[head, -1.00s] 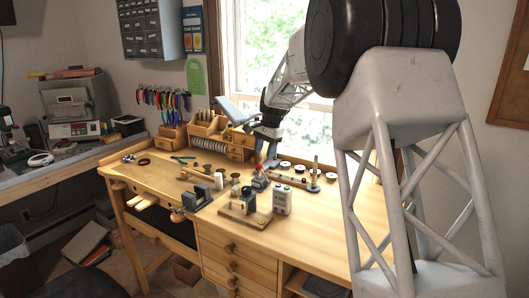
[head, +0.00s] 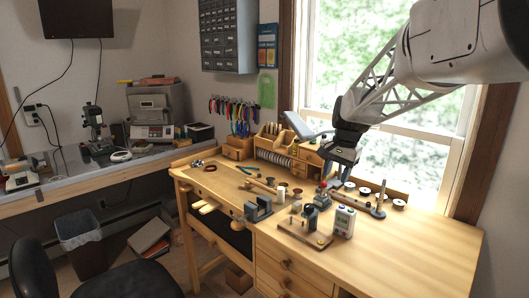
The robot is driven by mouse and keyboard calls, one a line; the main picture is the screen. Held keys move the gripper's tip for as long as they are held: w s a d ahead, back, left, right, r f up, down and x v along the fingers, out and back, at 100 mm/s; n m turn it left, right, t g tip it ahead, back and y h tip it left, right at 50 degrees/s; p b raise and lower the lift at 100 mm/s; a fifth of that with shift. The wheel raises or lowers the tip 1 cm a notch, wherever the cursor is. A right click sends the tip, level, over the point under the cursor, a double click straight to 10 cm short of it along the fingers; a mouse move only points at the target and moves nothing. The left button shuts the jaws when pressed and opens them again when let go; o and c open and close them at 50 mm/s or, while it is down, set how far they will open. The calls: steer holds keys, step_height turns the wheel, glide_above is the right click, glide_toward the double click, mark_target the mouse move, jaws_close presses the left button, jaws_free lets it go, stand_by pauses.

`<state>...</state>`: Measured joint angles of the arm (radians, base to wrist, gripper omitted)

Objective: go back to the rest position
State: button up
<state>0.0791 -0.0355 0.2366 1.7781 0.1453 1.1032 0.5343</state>
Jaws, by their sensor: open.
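My gripper (head: 338,172) hangs over the back right part of the wooden workbench (head: 420,240), fingers pointing down. It is open, and I see nothing held in it. It is above a small grey and red item (head: 322,189) and a wooden strip (head: 350,201); the exact gap between them is hard to tell. My arm comes in from the upper right, in front of the window.
The bench's right front is clear.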

steer(key=s+a+n, duration=0.2)
steer(key=s+n, duration=0.1)
steer(key=s, duration=1.6)
steer(key=s+f+n+t, duration=0.1)
steer(key=s+f+n, duration=0.1)
steer(key=s, duration=0.9)
steer(key=s+f+n+h, duration=0.1)
steer(key=s+f, duration=0.3)
steer(key=s, duration=0.7)
steer(key=shift+a+f+n+t+h, duration=0.3)
steer(key=shift+a+n+t, duration=0.15)
steer(key=shift+n, duration=0.35)
